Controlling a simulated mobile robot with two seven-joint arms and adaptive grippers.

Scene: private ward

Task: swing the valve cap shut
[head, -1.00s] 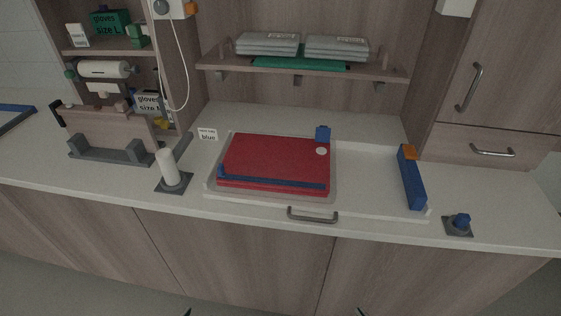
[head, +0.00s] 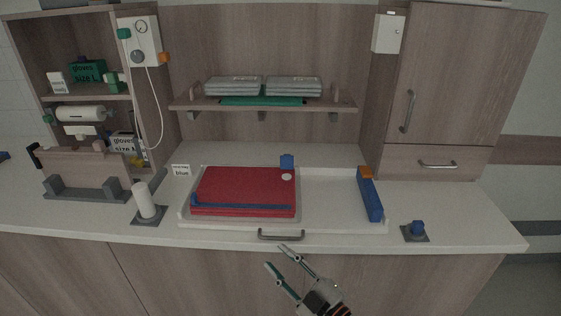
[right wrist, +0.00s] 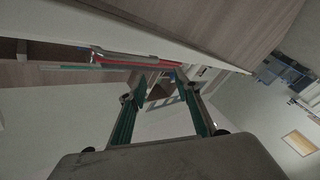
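A red flat pad (head: 243,188) lies in a pale tray (head: 186,221) on the counter, with a blue strip (head: 240,206) along its front edge. A small white round disc (head: 287,177) sits at its far right corner, beside a blue block (head: 287,160). The disc may be the valve; its cap is too small to make out. My right gripper (head: 276,257) is open and empty in front of the counter, below the tray's handle. In the right wrist view its two fingers (right wrist: 155,88) stand apart, with the red pad's edge (right wrist: 132,58) beyond. My left gripper is out of view.
A grey handle (head: 281,235) is at the tray's front. A blue bar (head: 369,195) with an orange end stands at the tray's right. A white cylinder (head: 144,200) stands to the left, a blue knob (head: 416,228) to the right. A shelf (head: 265,105) hangs above.

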